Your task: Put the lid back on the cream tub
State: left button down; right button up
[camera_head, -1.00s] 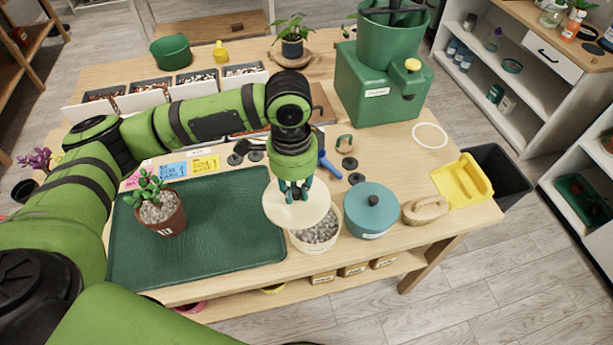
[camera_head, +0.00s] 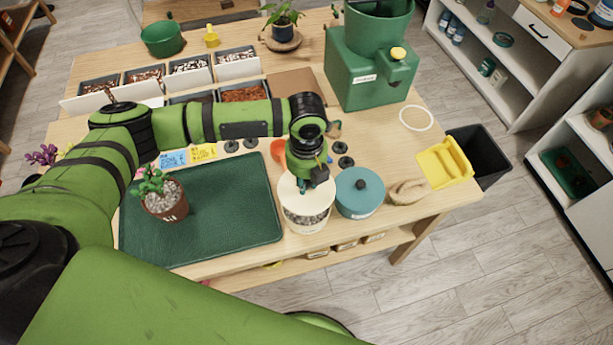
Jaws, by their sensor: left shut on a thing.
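The cream tub (camera_head: 305,229) stands at the front edge of the bench, between the green mat and a teal lidded pot. Grey pebbles show in its mouth below the lid's near edge. The round cream lid (camera_head: 306,200) is over the tub and covers the back part of its mouth. It looks held slightly above the rim; contact with the rim is hard to tell. My left gripper (camera_head: 304,184) is shut on the top of the lid, its fingers pointing down and partly hidden by the wrist. My right gripper is not in view.
The teal pot (camera_head: 360,193) stands close on the tub's right, with a wooden brush (camera_head: 408,191) and a yellow dustpan (camera_head: 444,163) beyond. The green mat (camera_head: 235,215) with a potted plant (camera_head: 165,200) lies left. A green machine (camera_head: 370,75) stands behind.

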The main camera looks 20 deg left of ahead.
pick_arm(q)
jog(key=shift+f+b, duration=0.55)
jog(key=shift+f, duration=0.05)
notch_tip(320, 180, down, 3)
jog(key=b, duration=0.3)
jog(key=shift+f+b, duration=0.55)
jog(key=shift+f, duration=0.45)
jog(key=shift+r+p, duration=0.1)
jog(key=shift+p, duration=0.55)
jog(key=shift+f, duration=0.2)
dwell(0.7)
jog(key=shift+p, duration=0.45)
dwell(0.6)
jog(key=c, duration=1)
grip_release()
jog(key=shift+c, duration=0.2)
jog(key=shift+o, duration=0.4)
